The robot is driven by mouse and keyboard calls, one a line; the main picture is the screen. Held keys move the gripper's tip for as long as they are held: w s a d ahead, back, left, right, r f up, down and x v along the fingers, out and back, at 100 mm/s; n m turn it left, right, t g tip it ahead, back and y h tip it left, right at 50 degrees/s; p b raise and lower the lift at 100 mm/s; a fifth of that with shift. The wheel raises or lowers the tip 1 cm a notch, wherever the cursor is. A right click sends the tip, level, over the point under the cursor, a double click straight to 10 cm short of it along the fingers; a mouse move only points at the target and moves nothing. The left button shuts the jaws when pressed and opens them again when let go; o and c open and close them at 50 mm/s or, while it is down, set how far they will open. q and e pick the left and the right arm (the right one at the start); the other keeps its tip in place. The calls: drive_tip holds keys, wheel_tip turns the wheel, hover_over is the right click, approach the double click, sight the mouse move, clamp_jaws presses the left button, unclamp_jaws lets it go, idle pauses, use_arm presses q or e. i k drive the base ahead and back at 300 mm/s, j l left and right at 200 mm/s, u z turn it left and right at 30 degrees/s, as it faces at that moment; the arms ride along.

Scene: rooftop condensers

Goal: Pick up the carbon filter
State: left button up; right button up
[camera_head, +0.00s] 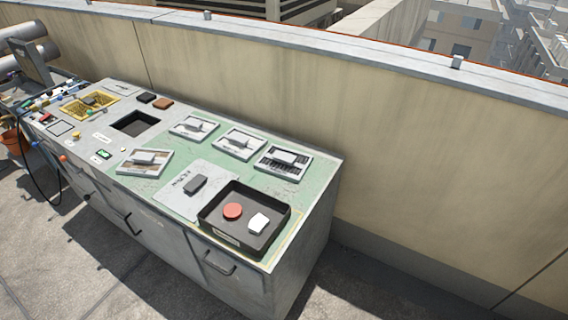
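Several flat, light-framed filter-like panels with grey handles lie on the green part of the bench top. One panel (285,174) at the right of the back row has dark slots and may be the carbon filter; I cannot read a label. Its neighbours are a panel (239,154) in the middle, a panel (194,136) to the left, and a panel (145,171) with brownish infill nearer the front. All lie flat and apart. Neither of my grippers is in view.
A black tray (210,222) at the bench's front right holds a red disc (233,211) and a white block (259,222). A dark grey block (195,185) sits on a pale sheet. A dark recess (135,124) and cables lie left. A parapet wall (400,160) stands behind.

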sight(290, 164)
drive_tip(key=i+l+u, duration=0.2)
drive_tip(key=l, duration=0.15)
drive_tip(key=l+u, duration=0.2)
drive_tip(key=l, duration=0.2)
drive_tip(key=i+l+u, duration=0.2)
drive_tip(key=l, duration=0.2)
